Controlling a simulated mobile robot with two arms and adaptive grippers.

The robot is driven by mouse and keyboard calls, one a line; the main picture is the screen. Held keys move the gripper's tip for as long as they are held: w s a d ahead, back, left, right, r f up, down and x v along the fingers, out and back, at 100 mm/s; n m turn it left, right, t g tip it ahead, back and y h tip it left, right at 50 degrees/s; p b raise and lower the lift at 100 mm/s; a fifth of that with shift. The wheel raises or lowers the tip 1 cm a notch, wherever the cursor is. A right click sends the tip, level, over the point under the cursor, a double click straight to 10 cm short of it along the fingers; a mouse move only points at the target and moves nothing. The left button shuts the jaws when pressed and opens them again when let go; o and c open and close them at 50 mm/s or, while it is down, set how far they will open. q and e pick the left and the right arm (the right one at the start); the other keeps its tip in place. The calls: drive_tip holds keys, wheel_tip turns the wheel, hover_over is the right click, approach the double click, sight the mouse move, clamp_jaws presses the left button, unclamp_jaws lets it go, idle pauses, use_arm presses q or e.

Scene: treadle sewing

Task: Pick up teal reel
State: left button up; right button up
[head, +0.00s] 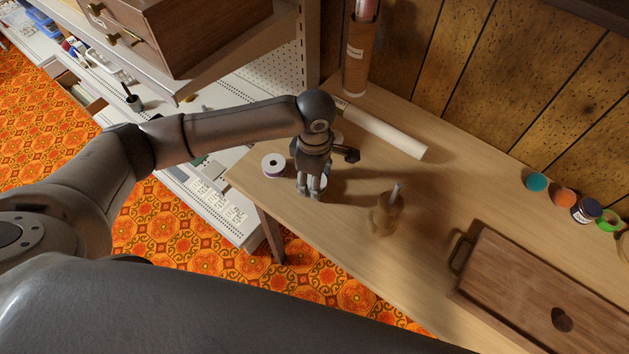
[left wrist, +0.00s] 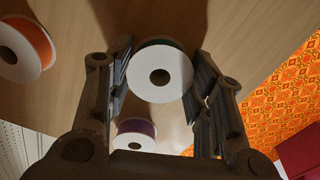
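The teal reel (left wrist: 160,87) shows in the left wrist view as a round white flange with a dark hole. A thin dark green rim shows at its top edge. My left gripper (left wrist: 161,75) points down over the table, with one finger on each side of the reel. Both pads look to be against its edge. In the head view my left gripper (head: 311,194) is low at the table's left end and mostly hides the reel. The reel looks to be still on the tabletop. My right gripper is out of view.
A purple reel (head: 273,165) stands close left of the gripper, near the table edge. An orange reel (left wrist: 25,48) is on the other side. A wooden holder (head: 386,214), a white roll (head: 385,128) and a wooden case (head: 535,295) are on the table (head: 455,195).

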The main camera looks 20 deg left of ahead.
use_arm(q)
drive_tip(key=shift+c, duration=1.4)
drive_tip(key=shift+r, duration=0.1)
